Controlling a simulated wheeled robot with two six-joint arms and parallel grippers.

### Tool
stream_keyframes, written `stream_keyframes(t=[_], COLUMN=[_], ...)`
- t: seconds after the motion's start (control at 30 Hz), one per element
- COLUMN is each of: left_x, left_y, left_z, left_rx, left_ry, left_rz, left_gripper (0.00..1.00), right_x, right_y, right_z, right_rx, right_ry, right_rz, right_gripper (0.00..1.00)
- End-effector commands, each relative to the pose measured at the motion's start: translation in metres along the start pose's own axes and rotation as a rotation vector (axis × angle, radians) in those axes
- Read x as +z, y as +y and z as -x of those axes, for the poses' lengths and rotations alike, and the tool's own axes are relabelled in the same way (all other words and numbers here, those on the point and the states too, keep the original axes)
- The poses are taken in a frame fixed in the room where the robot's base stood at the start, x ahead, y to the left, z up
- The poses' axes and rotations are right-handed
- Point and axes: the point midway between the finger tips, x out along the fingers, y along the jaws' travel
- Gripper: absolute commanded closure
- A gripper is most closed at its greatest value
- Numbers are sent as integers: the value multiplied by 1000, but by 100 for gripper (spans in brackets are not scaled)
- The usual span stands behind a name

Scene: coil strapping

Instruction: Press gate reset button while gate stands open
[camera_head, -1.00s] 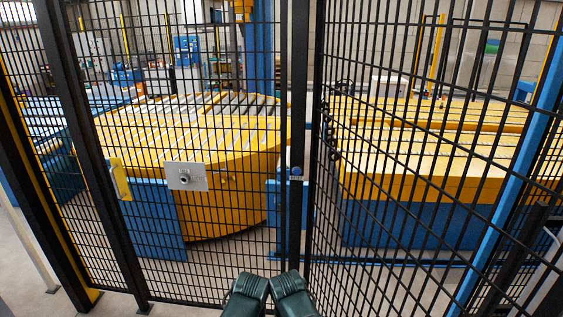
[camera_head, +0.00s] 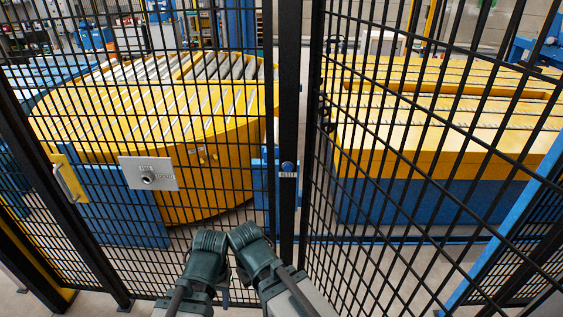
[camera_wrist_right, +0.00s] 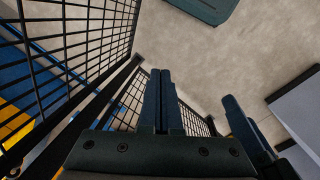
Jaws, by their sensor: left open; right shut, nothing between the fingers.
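The blue reset button (camera_head: 288,166) sits on a small plate marked RESET on the black gate post (camera_head: 288,110). A mesh panel left of the post carries a grey lock plate (camera_head: 148,173) with a round knob. The mesh panel right of the post slants toward me. My left gripper (camera_head: 224,287) is low in the head view, left of and below the button, mostly hidden by its arm; its fingers stand apart in the right wrist view (camera_wrist_right: 250,130). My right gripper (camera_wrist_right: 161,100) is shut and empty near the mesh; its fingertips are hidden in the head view.
Behind the mesh stand a round yellow roller table (camera_head: 215,165) and a yellow and blue conveyor (camera_head: 440,150). A yellow handle (camera_head: 68,180) is on the left panel. Bare grey floor (camera_wrist_right: 215,60) shows in the wrist view.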

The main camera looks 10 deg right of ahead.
Motion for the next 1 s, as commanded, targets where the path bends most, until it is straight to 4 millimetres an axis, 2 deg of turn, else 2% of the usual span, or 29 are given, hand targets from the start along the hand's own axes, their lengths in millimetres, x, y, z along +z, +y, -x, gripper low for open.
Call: stream_keyframes(t=[0.37,0.47,0.57,0.63,0.8,1.0], left_x=[0,0,1,1,2,3], left_y=[0,0,-1,-2,-4,-5], left_z=[0,4,13,21,38,51], left_rx=[0,0,0,0,0,1], left_ry=[0,0,0,0,0,0], left_rz=[0,0,0,1,1,2], left_gripper=[50,50,50,50,50,50], right_x=[0,-7,-24,-42,-83,-118], right_y=[0,9,33,57,115,159], right_z=[0,5,16,30,72,122], right_rx=[2,36,136,243,528,790], right_ry=[1,15,54,90,160,191], right_rz=[1,11,42,80,199,327], right_gripper=[100,100,100,100,100,100])
